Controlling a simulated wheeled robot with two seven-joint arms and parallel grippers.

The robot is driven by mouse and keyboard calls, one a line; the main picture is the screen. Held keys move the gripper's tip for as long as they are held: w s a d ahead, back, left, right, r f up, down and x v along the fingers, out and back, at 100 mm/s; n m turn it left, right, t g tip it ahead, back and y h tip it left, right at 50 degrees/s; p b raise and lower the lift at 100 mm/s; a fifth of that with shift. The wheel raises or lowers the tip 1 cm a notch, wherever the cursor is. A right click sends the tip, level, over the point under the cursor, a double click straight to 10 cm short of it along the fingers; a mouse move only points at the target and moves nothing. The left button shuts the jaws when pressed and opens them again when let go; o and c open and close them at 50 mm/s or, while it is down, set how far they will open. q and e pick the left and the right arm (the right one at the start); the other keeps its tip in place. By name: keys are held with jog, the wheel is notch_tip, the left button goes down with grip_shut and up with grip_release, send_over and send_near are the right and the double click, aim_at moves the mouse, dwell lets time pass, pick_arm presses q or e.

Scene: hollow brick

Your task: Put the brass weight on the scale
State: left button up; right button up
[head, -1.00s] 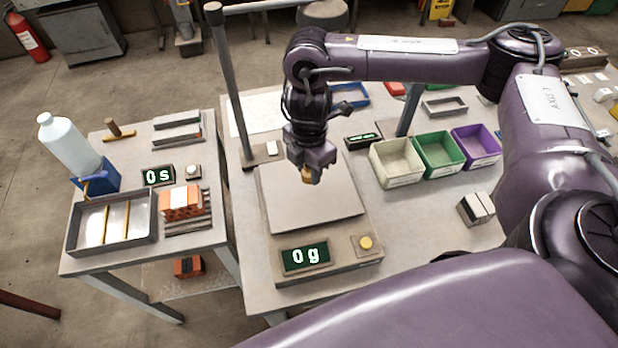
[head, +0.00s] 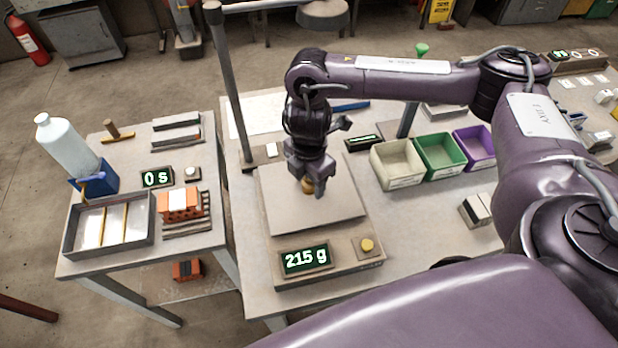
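My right gripper (head: 311,187) points down over the pale plate of the scale (head: 285,215). The brass weight (head: 307,187) shows between its fingers, low at the plate and partly hidden by them. I cannot tell whether the fingers still press on the weight or stand slightly apart from it. The scale's green display (head: 305,259) reads 215 g. A yellow button (head: 367,245) sits to the right of the display. My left gripper is not in view.
A grey post (head: 232,85) stands behind the scale at left. White (head: 397,163), green (head: 440,152) and purple bins (head: 475,146) stand to the right. A side table at left holds a metal tray (head: 68,243), a bottle (head: 66,145) and an orange brick (head: 176,212).

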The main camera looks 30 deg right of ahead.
notch_tip(320, 180, up, 11)
jog(key=shift+p, duration=1.15)
jog(key=shift+r, duration=0.7)
